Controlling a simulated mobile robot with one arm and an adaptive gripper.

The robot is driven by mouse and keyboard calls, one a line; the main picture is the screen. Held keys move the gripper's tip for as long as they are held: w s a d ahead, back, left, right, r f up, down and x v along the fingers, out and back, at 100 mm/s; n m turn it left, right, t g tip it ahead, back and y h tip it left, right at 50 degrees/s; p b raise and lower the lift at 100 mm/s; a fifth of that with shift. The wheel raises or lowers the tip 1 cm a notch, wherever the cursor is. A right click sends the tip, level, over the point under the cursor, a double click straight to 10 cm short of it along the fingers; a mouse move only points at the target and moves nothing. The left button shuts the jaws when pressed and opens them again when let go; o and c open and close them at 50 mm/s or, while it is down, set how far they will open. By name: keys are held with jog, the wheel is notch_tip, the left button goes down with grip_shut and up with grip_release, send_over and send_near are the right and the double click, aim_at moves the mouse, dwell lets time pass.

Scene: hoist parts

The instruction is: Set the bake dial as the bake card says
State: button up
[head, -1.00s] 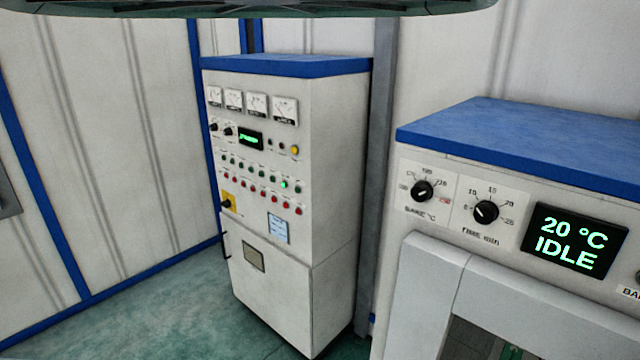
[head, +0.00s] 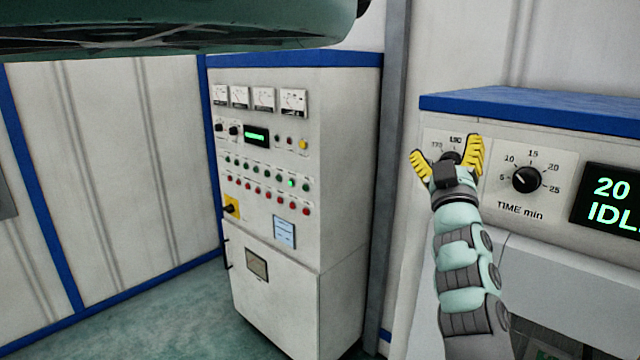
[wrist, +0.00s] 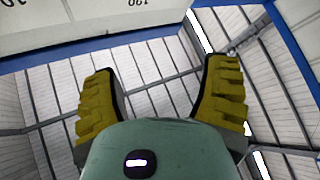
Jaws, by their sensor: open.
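The bake dial (head: 452,157) is on the oven's front panel, mostly hidden behind my gripper in the head view. Only its upper scale, with marks near 170 and 190, shows. My gripper (head: 447,160) is open, its two yellow fingers spread to the left and right of the dial in the picture. I cannot tell whether they touch it. In the wrist view my gripper (wrist: 165,90) is open and empty between the fingers, with part of the panel scale (wrist: 110,12) at the top. No readable bake card shows.
The time dial (head: 526,179) is just right of the bake dial. The display (head: 612,203), cut by the edge, reads 20 and IDL. A control cabinet (head: 340,180) with meters, buttons and a small pale-blue sheet (head: 284,232) stands left. Green floor (head: 150,325) is clear.

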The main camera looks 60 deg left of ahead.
jog(key=s+f+m+h+b, duration=0.4)
jog(key=s+m+h+b, duration=0.55)
jog(key=m+h, duration=0.4)
jog(key=shift+m+t, duration=0.25)
jog(key=shift+t, duration=0.25)
jog(key=shift+d+p+x, duration=0.15)
jog(key=shift+p+x, duration=2.25)
jog(key=shift+x, duration=1.65)
jog(key=shift+d+p+x, duration=0.2)
jog(key=shift+p+x, duration=2.15)
jog(key=shift+x, duration=1.75)
jog(key=shift+f, duration=0.15)
jog(key=c, duration=1.2)
